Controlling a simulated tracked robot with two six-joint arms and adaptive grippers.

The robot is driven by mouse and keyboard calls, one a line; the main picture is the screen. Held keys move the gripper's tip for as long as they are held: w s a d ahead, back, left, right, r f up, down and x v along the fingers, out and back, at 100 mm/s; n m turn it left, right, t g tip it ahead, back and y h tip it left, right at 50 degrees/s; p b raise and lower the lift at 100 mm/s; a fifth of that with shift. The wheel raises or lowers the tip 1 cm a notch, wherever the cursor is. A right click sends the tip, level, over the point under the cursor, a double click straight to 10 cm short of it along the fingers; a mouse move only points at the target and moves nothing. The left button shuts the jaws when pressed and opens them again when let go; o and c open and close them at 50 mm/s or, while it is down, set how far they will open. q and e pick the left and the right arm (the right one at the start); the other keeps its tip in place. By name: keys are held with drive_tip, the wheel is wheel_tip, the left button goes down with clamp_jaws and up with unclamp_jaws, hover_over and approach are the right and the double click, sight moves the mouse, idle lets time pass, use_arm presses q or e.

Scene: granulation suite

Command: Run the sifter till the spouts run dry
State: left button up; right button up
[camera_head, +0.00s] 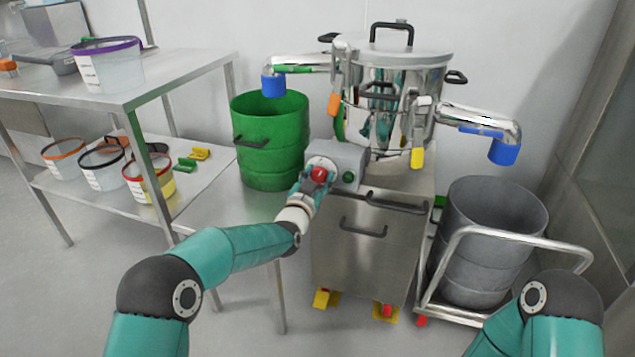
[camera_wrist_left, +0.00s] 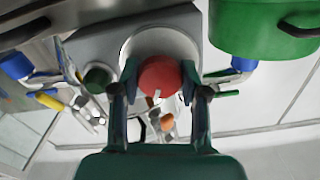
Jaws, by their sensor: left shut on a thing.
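The steel sifter (camera_head: 387,85) with its domed lid stands on a steel cabinet (camera_head: 365,243). Its left spout (camera_head: 300,64) ends in a blue sleeve above the green drum (camera_head: 270,135). Its right spout (camera_head: 478,122) ends in a blue sleeve above the grey drum (camera_head: 490,235). A grey control box (camera_head: 347,158) on the cabinet carries a red knob (camera_head: 319,175) and a green button (camera_head: 348,178). My left gripper (camera_head: 317,183) is shut on the red knob, its fingers on either side of it in the left wrist view (camera_wrist_left: 159,80). My right gripper is outside the view.
A steel table (camera_head: 160,75) at left bears a purple-rimmed tub (camera_head: 108,70), with several tubs and yellow and green clips on its lower shelf. The grey drum sits on a tubular trolley (camera_head: 500,229). The cabinet has yellow and red castors.

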use_arm(q)
drive_tip(key=m+b, duration=0.1)
drive_tip(key=m, duration=0.2)
drive_tip(key=shift+m, duration=0.4)
drive_tip(key=m, duration=0.3)
drive_tip(key=shift+d+m, duration=0.1)
drive_tip(key=shift+m, duration=0.2)
drive_tip(key=m, duration=0.4)
drive_tip(key=shift+d+f+m, duration=0.1)
drive_tip(key=shift+m, duration=1.2)
drive_tip(key=o, duration=1.1)
drive_tip(key=shift+o, duration=0.2)
